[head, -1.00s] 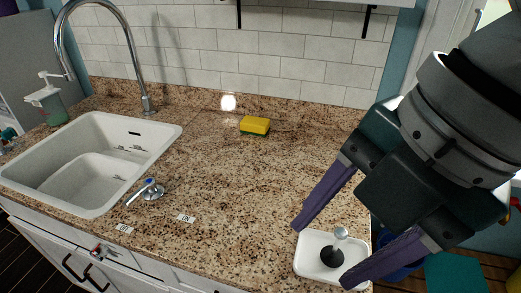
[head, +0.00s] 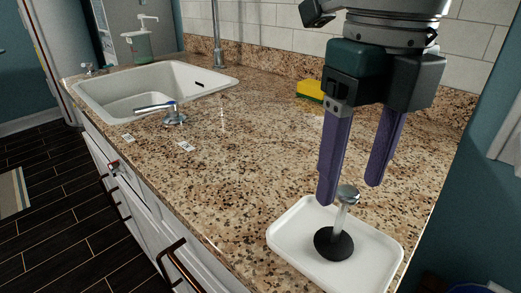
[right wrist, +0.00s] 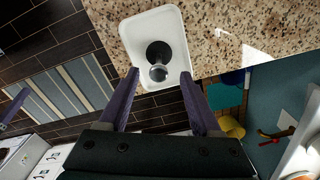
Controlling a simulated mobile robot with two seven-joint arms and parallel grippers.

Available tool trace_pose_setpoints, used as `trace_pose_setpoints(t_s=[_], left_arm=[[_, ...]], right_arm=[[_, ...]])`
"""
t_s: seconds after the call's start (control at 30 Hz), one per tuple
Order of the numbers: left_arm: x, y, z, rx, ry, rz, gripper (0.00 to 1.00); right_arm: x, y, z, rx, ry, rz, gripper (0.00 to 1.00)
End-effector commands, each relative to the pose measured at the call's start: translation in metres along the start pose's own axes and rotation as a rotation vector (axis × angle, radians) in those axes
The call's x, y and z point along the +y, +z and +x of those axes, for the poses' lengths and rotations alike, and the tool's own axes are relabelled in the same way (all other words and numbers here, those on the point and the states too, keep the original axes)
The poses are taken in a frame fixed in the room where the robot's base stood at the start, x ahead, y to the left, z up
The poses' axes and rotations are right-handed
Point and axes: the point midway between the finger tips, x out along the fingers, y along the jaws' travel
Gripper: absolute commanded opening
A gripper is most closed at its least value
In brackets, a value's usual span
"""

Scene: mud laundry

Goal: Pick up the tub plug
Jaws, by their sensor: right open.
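The tub plug (head: 333,242) has a round black base and a metal stem with a knob on top. It stands upright in a white tray (head: 285,226) near the counter's front right corner. My right gripper (head: 350,192) is open, pointing down above the tray, with its fingertips about level with the plug's knob in the head view. In the right wrist view, the plug (right wrist: 158,56) lies ahead of and between the two purple fingers, apart from them. The left gripper is not clearly in the head view.
A yellow sponge (head: 309,90) lies by the back wall. A green soap bottle (head: 139,44) stands behind the sink.

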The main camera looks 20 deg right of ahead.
Motion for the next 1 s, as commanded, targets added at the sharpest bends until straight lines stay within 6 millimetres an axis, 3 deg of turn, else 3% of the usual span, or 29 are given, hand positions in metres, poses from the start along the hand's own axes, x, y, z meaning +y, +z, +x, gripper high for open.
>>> trace_pose_setpoints(t_s=[0.4,0.7,1.0], left_arm=[[0.000,0.002,0.007,0.000,-0.002,0.002,1.00],[0.001,0.002,0.007,0.000,0.003,-0.003,1.00],[0.003,0.002,0.007,0.000,0.008,-0.008,1.00]], right_arm=[[0.003,-0.001,0.054,0.001,0.000,0.001,0.65],[0.002,0.000,0.059,-0.003,0.000,0.001,0.65],[0.002,0.000,0.059,-0.003,0.000,0.001,0.31]])
